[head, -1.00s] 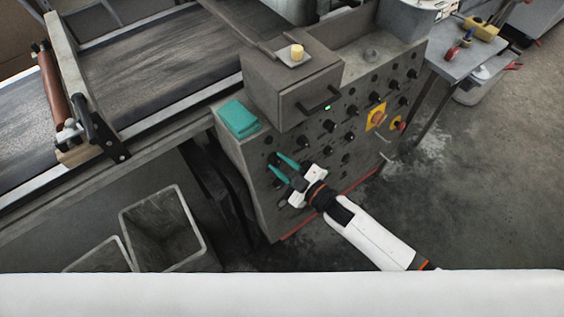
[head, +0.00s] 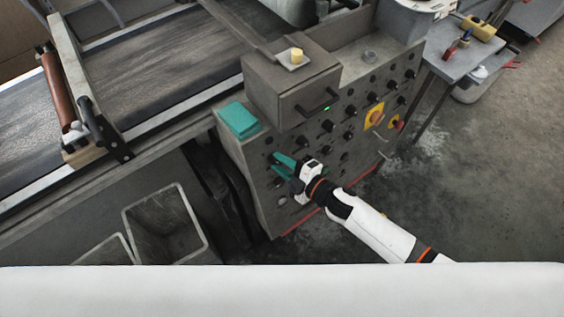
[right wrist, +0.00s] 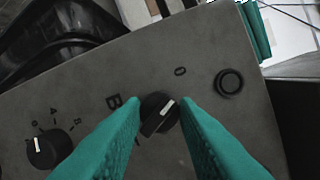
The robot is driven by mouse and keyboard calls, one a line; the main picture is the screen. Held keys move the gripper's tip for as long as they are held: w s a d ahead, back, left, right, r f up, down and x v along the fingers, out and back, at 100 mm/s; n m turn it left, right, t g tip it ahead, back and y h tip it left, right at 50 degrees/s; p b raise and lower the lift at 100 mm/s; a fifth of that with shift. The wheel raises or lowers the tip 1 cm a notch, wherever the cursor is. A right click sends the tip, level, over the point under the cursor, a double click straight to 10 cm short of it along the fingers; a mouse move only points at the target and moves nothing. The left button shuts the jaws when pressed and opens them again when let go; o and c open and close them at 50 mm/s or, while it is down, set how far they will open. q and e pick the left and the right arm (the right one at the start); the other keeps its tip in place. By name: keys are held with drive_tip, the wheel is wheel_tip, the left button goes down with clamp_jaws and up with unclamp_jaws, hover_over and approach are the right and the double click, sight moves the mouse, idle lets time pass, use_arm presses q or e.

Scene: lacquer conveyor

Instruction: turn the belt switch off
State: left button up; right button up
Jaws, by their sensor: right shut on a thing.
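The belt switch is a black rotary knob (right wrist: 159,116) with a white pointer line, on the grey control panel (head: 262,205). In the right wrist view it sits between the teal fingers of my right gripper (right wrist: 162,103), which is shut on it. The pointer line slants to the upper right, roughly towards a printed 0. A printed B is left of the knob; the rest of that label is hidden by a finger. In the head view my right gripper (head: 276,163) is at the panel's left part, and its fingers hide the knob. My left gripper is not in view.
A second dial (right wrist: 48,150) and a round black button (right wrist: 229,82) flank the switch. A teal box (head: 239,120) lies on the cabinet's top left. An orange-red switch on a yellow plate (head: 374,115) is further right. Grey bins (head: 165,225) stand below the conveyor belt (head: 150,75).

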idle(0.3)
drive_tip(key=o, duration=1)
drive_tip(key=shift+c, duration=0.2)
drive_tip(key=b+v, duration=0.1)
drive_tip(key=v, duration=1.1)
